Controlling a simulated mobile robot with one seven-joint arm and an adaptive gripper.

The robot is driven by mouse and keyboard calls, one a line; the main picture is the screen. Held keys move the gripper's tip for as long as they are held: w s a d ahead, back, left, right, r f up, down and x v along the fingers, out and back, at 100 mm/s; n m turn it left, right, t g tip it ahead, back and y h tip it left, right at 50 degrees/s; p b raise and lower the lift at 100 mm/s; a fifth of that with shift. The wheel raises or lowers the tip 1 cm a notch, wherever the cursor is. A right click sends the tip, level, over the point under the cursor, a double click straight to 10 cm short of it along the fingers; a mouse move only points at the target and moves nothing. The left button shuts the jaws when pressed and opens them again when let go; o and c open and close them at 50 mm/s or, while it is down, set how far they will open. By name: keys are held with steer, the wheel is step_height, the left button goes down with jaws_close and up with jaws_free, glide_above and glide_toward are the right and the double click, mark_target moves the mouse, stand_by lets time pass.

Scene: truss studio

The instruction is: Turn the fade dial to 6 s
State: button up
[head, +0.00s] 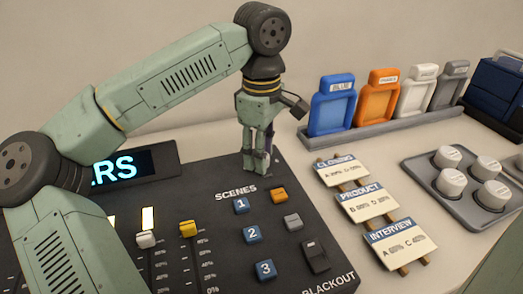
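The dark lighting console (200,178) fills the lower left and middle of the head view. My gripper (256,170) points down at the console's back right part, above the SCENES label (236,192). Its fingers look close together, but the view does not show whether they are open, shut or around anything. I cannot make out the fade dial or its scale; the gripper and arm cover parts of the console.
Blue scene buttons (252,235), an orange button (279,195), a grey button (293,222) and the blackout switch (316,257) lie in front of the gripper. Faders (188,229) are at left. Cue cards (366,206), coloured holders (332,105) and a grey tray (420,165) stand right.

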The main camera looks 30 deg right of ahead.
steer(key=shift+o, duration=1)
step_height(320, 180, up, 12)
stand_by(0.3)
